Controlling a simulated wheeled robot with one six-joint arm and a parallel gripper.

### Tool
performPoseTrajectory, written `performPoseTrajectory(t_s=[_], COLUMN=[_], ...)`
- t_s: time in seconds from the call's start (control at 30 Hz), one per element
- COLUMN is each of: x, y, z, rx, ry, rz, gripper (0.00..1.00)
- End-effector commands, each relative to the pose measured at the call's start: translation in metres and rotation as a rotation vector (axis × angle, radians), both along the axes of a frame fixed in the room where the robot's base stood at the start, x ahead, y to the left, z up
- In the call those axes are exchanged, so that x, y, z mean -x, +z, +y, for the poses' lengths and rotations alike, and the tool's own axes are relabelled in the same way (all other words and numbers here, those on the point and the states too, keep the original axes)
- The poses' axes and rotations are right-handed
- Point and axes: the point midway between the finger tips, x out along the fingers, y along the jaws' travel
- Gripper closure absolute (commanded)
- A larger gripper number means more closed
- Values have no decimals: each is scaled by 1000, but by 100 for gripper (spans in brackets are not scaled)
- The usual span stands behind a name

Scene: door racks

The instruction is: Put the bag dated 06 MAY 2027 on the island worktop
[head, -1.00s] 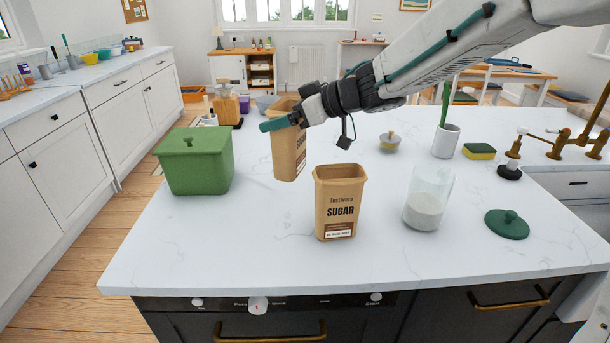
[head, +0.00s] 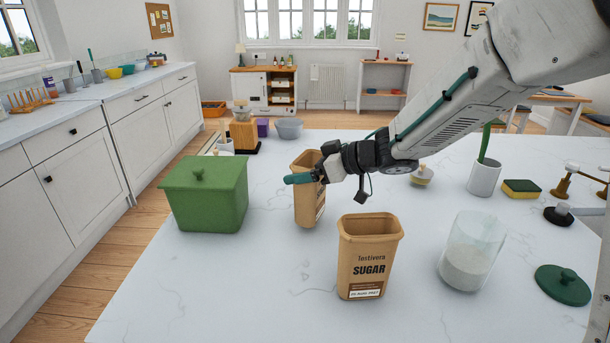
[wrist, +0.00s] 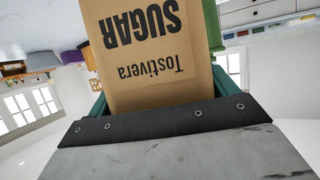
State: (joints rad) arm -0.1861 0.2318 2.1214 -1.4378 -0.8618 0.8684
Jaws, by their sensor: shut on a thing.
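My gripper (head: 305,178) is shut on a brown sugar bag (head: 309,205). The held bag is over the island worktop (head: 290,265), right of the green bin; I cannot tell whether its base touches the worktop. In the wrist view the held bag (wrist: 150,55) shows "Tostivera SUGAR" upside down between the jaws; its date is out of sight there and too small to read in the head view. A second brown sugar bag (head: 368,260) stands upright on the worktop in front, with a small date label that seems to read AUG 2027.
A lidded green bin (head: 207,195) stands left on the worktop. A glass jar of white powder (head: 472,252), a green lid (head: 563,285), a white pot (head: 484,177) and a sponge (head: 521,189) are on the right. A wooden grinder (head: 243,133) and grey bowl (head: 289,128) stand behind.

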Motion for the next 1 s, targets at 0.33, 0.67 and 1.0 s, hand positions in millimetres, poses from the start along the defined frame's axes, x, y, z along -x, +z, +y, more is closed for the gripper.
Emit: performPoseTrajectory(t_s=[0.33,0.67,1.0], x=[1,1,6], y=[-15,-18,-7], z=[2,3,-11], rx=[-1,-1,-2], ry=[2,4,2], rz=[-1,-1,-3], gripper=[62,0,0])
